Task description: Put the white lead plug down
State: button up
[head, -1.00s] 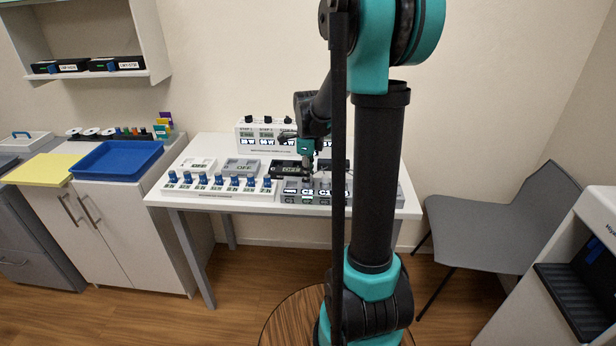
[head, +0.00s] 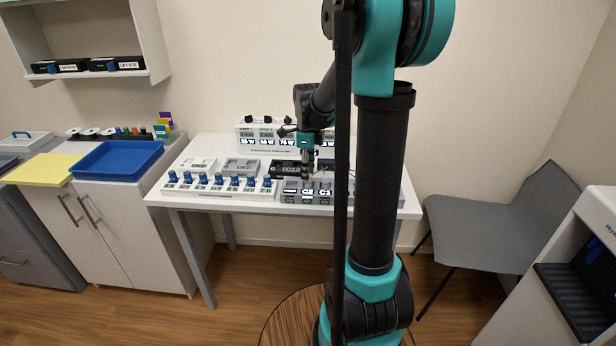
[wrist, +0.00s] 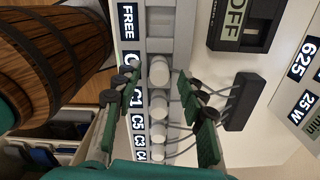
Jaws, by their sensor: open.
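In the wrist view, several white cylindrical plugs stand in a row along a grey strip (wrist: 168,45). The nearest to my fingertips is a white plug (wrist: 158,70); it stands upright between them with room on both sides. I cannot tell from its look alone whether it is the lead plug. My gripper (wrist: 158,76) is open, with one green-padded finger on each side of the row. In the head view, my gripper (head: 307,172) is over the grey labelled strip (head: 290,197) on the white table; the plugs are too small to make out there.
A black box (wrist: 240,102) with thin leads lies right of the row in the wrist view. A black meter reading OFF (wrist: 243,22) is close by. Blue-knobbed units (head: 220,184) stand left on the table (head: 165,200). A blue tray (head: 118,160) is farther left.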

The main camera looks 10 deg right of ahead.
notch_tip(320, 180, up, 10)
jog(key=s+f+n+t, duration=0.2)
jog(key=s+f+n, duration=0.6)
jog(key=s+n, duration=0.2)
jog(key=s+a+f+n+t, duration=0.1)
jog(key=s+f+n+t, duration=0.1)
jog(key=s+f+n, duration=0.6)
jog(key=s+n, duration=0.2)
jog(key=n, duration=0.3)
jog(key=shift+s+f+n, duration=0.2)
jog(key=shift+f+n, duration=0.15)
jog(key=shift+n, duration=0.05)
